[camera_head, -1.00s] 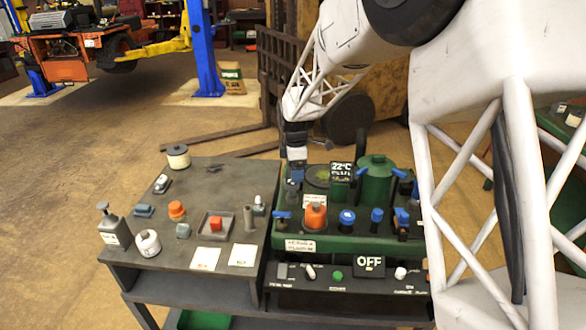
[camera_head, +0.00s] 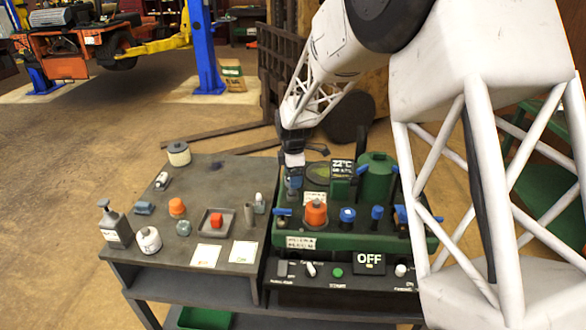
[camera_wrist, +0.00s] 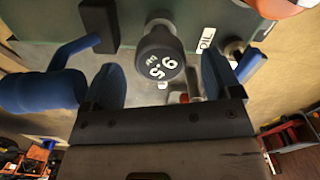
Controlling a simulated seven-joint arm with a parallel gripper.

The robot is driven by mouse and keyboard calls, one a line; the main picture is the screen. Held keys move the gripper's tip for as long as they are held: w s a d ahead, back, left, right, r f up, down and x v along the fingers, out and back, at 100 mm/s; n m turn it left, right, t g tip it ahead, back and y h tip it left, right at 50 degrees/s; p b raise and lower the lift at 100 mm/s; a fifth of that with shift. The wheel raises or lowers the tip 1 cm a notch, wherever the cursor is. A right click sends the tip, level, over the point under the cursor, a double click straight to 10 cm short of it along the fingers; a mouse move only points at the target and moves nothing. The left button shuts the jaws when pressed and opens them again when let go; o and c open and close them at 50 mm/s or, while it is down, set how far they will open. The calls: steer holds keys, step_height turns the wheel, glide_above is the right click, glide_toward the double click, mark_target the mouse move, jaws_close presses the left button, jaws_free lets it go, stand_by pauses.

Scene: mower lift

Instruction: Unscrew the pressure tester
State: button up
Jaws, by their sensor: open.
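A dark round gauge head (camera_wrist: 160,58) with white digits, which I take to be the pressure tester, shows in the wrist view on a short stem at the green unit. My gripper (camera_wrist: 162,80) is open, with one blue-padded finger on each side of the gauge and visible gaps to both. In the head view my gripper (camera_head: 293,180) points down at the left back of the green test unit (camera_head: 345,243). The gauge cannot be made out there.
Blue valve levers flank the gauge, one at left (camera_wrist: 45,90) and one at right (camera_wrist: 248,64). An orange cap (camera_head: 316,213), blue knobs and a green canister (camera_head: 376,178) crowd the unit. A grey table (camera_head: 205,172) with bottles and small parts stands at left.

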steer(key=shift+f, duration=2.4)
steer(key=c, duration=0.9)
steer(key=o, duration=0.9)
steer(key=shift+a, duration=0.1)
steer(key=shift+m, duration=3)
